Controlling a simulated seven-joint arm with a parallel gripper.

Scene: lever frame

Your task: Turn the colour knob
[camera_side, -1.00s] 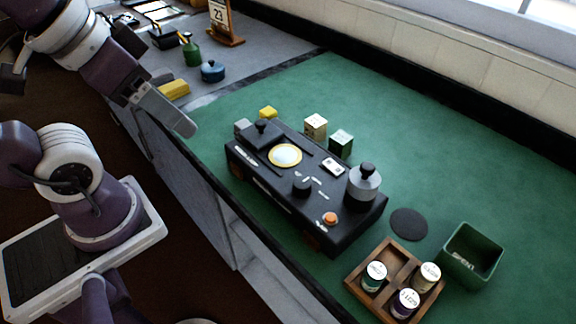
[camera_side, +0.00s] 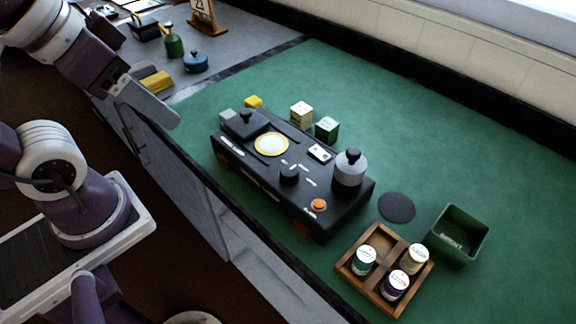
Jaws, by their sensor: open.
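A black box-shaped device (camera_side: 262,182) sits on the green mat. A small black round knob (camera_side: 289,175) is on its top, with short white marks around it; I take it for the colour knob. Its pointing direction is too small to tell. The device also has a round cream disc with a yellow rim (camera_side: 271,144), an orange button (camera_side: 319,205) and a grey cylinder with a black top (camera_side: 348,172). My gripper (camera_side: 166,116) is open, up and left of the device, apart from the knob. Only one grey finger shows clearly.
A wooden tray (camera_side: 372,290) with several labelled jars and a green bin (camera_side: 460,236) are at lower right. A dark round pad (camera_side: 397,208) lies near them. Cream (camera_side: 301,114), green (camera_side: 326,129) and yellow (camera_side: 254,102) blocks stand behind the device. The right of the mat is clear.

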